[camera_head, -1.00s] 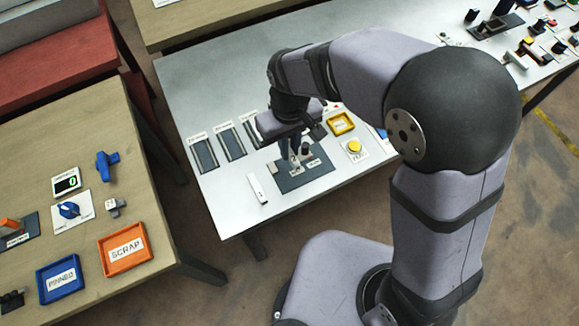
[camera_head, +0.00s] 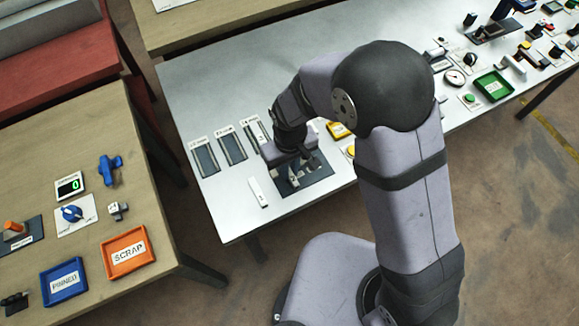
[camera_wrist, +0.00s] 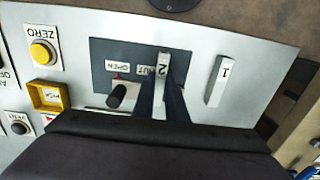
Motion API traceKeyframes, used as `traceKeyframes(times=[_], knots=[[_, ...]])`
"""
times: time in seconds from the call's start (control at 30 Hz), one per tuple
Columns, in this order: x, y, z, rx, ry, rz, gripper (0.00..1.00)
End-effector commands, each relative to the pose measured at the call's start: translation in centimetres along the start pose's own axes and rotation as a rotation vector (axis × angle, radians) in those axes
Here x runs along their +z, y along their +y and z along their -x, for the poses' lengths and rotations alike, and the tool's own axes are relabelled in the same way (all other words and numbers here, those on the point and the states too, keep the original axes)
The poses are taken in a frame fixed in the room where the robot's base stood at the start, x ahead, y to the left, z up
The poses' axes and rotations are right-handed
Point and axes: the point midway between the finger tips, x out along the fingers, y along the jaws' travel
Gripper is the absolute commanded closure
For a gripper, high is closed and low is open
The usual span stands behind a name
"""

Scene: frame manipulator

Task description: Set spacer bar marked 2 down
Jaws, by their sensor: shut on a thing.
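The spacer bar marked 2 (camera_wrist: 162,68) is a pale bar standing out between my fingers in the wrist view, its numbered end showing. My gripper (camera_wrist: 163,85) is shut on it, over a dark plate (camera_wrist: 100,53) with labels reading OPEN and apparently SHUT. The rest of the bar is hidden by the fingers, and I cannot tell whether it touches the plate. In the head view my gripper (camera_head: 293,178) is over the same plate (camera_head: 317,181). The white bar marked 1 (camera_wrist: 219,82) lies on the bench beside the plate, also in the head view (camera_head: 257,192).
A black knob (camera_wrist: 117,97) stands on the plate close to my fingers. A yellow tray (camera_wrist: 49,97) and a yellow ZERO button (camera_wrist: 42,53) lie farther left in the wrist view. Labelled dark strips (camera_head: 205,158) lie at the bench's left. Bare bench surrounds the bar marked 1.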

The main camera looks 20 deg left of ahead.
Motion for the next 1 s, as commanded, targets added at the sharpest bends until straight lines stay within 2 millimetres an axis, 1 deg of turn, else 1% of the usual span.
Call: traceKeyframes(times=[0.23, 0.4, 0.43, 0.47, 0.5, 0.8, 1.0], knots=[[-0.1, 0.0, 0.0, 0.000, 0.002, 0.000, 1.00], [-0.1, 0.0, -0.5, 0.000, 0.001, 0.000, 1.00], [-0.1, 0.0, -0.4, 0.000, 0.002, 0.000, 0.81], [-0.1, 0.0, -0.3, 0.000, 0.002, 0.000, 0.74], [-0.1, 0.0, -0.3, 0.000, 0.001, 0.000, 0.70], [0.0, 0.0, -0.2, 0.000, 0.001, 0.000, 0.70], [-0.2, 0.0, 0.8, 0.000, 0.005, 0.000, 0.70]])
